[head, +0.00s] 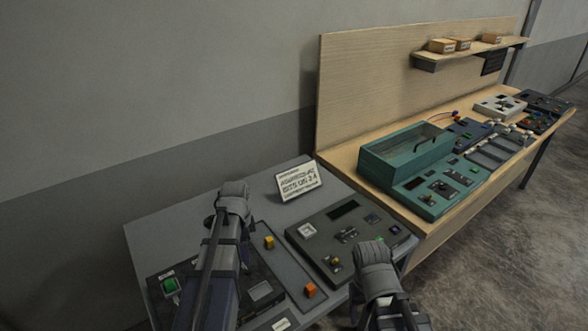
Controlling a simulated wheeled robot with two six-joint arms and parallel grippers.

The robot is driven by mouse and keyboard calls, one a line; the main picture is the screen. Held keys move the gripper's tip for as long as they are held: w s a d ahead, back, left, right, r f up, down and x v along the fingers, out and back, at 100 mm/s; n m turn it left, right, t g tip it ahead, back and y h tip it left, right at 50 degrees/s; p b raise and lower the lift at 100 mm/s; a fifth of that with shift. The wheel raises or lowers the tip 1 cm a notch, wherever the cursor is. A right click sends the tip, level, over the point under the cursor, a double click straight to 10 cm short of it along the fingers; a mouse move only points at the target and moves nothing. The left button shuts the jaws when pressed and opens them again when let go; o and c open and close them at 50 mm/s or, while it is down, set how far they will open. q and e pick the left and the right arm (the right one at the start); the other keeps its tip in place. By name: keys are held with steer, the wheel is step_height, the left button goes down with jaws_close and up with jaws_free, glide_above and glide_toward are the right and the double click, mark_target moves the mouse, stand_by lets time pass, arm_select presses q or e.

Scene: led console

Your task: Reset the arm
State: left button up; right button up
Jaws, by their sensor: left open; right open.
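My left gripper (233,192) is above the grey console table, pointing toward its far side. Its arm comes in from the bottom left and covers part of a dark panel (185,268). My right gripper (371,250) is over the front right edge of the dark grey control panel (322,247). Both grippers are open, and I see nothing held in either. The dark panel at left has a green button (170,286). A yellow block (269,242) and an orange block (310,290) sit between the two panels.
A white sign (299,182) with printed text stands at the back of the grey table (165,226). To the right, a wooden workbench (340,165) carries a teal console (432,203) and several other panels. A shelf (475,53) with small boxes is fixed to its backboard.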

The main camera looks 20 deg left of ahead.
arm_select(q)
steer(key=s+d+f+n+b, duration=0.2)
steer(key=s+d, duration=0.2)
steer(key=d, duration=0.4)
steer(key=s+d+f+n+b, duration=0.2)
steer(key=s+d+n, duration=0.1)
steer(key=d, duration=0.5)
steer(key=s+d+f+n+y+b, duration=0.1)
steer(key=s+d, duration=0.3)
steer(key=d, duration=0.4)
steer(key=shift+s+d+f+n+b, duration=0.4)
steer(key=shift+f+n+b, duration=0.3)
steer(key=shift+f+b, duration=0.15)
